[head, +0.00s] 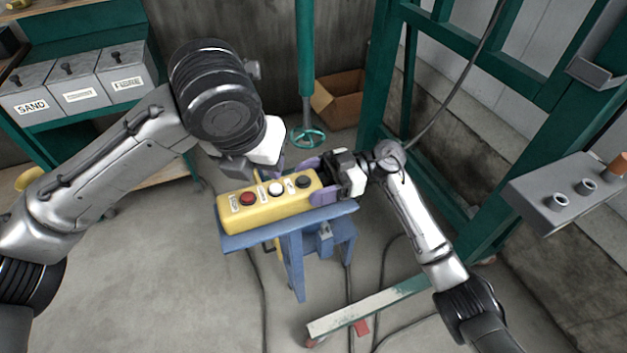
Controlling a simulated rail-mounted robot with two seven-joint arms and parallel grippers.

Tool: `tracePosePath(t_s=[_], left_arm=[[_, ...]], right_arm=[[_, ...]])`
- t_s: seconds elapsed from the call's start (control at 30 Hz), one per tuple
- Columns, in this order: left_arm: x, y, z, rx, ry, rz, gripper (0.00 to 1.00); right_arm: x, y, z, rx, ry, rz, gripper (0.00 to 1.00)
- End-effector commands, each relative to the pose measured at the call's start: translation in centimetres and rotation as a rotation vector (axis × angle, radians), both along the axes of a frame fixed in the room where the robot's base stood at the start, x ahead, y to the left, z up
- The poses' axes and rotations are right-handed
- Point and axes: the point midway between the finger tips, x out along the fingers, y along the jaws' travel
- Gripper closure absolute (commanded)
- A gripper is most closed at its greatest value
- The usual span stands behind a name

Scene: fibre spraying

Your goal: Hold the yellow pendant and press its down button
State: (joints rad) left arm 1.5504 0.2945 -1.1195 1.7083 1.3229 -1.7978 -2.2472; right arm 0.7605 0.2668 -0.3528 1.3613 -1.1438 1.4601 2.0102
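The yellow pendant (262,217) lies on a small blue stand (240,240). Its top carries a red button (247,199), a white button (276,188) and a black button (303,181), with small labels too small to read. My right gripper (319,180) is at the pendant's right end, its purple fingers on either side of that end, and it appears shut on it. My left gripper (277,168) is above the pendant's back edge, near the white button, pointing down. Its fingers are partly hidden by its own body, so its opening cannot be judged.
A green post with a round foot (307,137) and a cardboard box (340,98) stand behind. A green frame (375,90) rises at right, near a grey control box (570,190). Grey bins (75,92) sit at left. Cables lie on the floor.

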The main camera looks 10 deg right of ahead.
Motion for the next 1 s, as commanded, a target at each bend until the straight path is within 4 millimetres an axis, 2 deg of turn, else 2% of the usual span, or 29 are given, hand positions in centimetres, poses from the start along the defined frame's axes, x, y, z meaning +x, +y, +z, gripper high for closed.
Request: tracePosePath(t_s=[0.03,0.37,0.8,1.0], left_arm=[[0.0,0.0,0.0,0.0,0.0,0.0,0.57],[0.0,0.0,0.0,0.0,0.0,0.0,0.58],[0.0,0.0,0.0,0.0,0.0,0.0,1.0],[0.0,0.0,0.0,0.0,0.0,0.0,1.0]], right_arm=[[0.0,-0.01,0.0,0.0,0.0,0.0,0.35],[0.0,-0.02,-0.01,0.0,0.0,0.0,0.66],[0.01,-0.03,-0.01,0.0,0.0,0.0,0.66],[0.0,-0.02,-0.01,0.0,0.0,0.0,0.66]])
